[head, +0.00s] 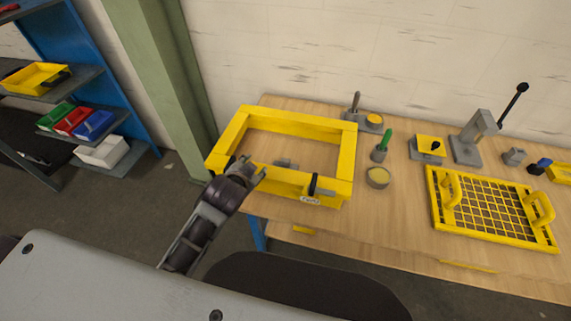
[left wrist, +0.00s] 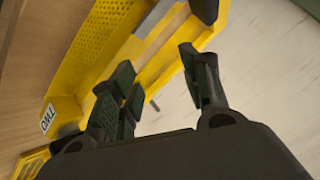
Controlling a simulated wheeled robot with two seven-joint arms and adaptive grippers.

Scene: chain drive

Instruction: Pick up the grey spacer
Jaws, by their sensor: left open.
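A small grey piece (head: 284,163), which may be the grey spacer, lies inside the yellow frame (head: 347,160) on the wooden table; I cannot tell its exact shape. My left gripper (head: 253,172) is at the near side of this frame, left of the grey piece and apart from it. In the left wrist view its dark fingers (left wrist: 160,82) are spread with nothing between them. That view also shows yellow walls and a light grey strip (left wrist: 157,18) against them; I cannot tell whether this strip is the spacer. My right gripper is in neither view.
The frame's raised walls stand close around my left gripper. A black-handled clamp (head: 316,186) is on its near wall. Right of it stand a green-handled tool (head: 382,145), a round tin (head: 378,177), a lever press (head: 472,140) and a yellow grid tray (head: 436,192).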

